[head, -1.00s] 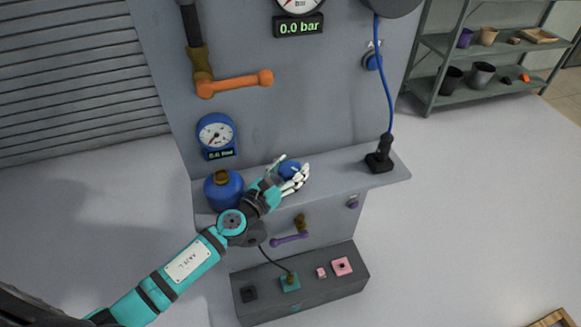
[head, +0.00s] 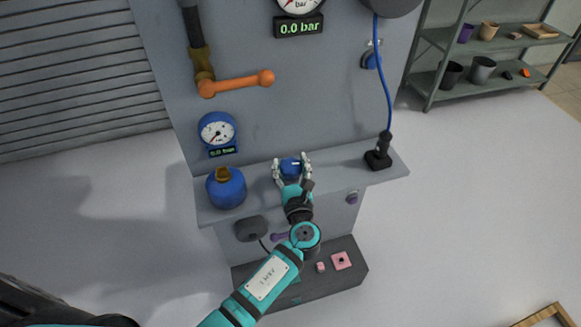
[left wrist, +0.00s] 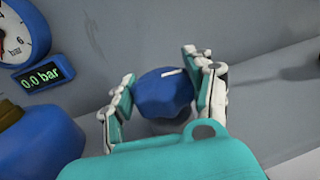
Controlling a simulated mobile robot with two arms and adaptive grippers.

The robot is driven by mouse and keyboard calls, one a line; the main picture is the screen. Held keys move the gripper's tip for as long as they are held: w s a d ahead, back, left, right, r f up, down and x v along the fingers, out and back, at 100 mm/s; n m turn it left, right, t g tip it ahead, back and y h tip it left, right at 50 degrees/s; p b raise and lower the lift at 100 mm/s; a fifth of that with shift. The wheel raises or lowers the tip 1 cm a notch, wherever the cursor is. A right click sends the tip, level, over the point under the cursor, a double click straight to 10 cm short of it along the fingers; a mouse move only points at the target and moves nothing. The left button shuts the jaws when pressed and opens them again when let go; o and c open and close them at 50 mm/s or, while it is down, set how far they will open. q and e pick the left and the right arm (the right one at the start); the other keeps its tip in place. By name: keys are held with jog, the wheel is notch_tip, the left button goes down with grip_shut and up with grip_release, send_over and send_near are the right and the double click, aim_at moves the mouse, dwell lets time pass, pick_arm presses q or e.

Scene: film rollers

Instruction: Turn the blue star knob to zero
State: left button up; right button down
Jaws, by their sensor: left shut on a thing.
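The blue star knob (head: 291,167) sits on the grey ledge near the panel. A white mark shows on top of it, pointing to the right in the left wrist view (left wrist: 165,93). My left gripper (head: 291,170) is around the knob, one finger on each side, shut on it. The blue gauge (head: 217,131) on the panel reads 0.0 bar. My right gripper is not in view.
A blue bottle with a brown cap (head: 226,188) stands left of the knob on the ledge (head: 335,170). An orange lever (head: 237,84) is above. A grey box (head: 330,277) is below.

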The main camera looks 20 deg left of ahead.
pick_arm(q)
jog(key=shift+n+g+y+b, duration=0.4)
jog(key=shift+n+g+y, duration=0.35)
jog(key=shift+y, duration=0.35)
jog(key=shift+n+y, duration=0.25)
jog(key=shift+y, duration=0.05)
jog(key=o, duration=1.2)
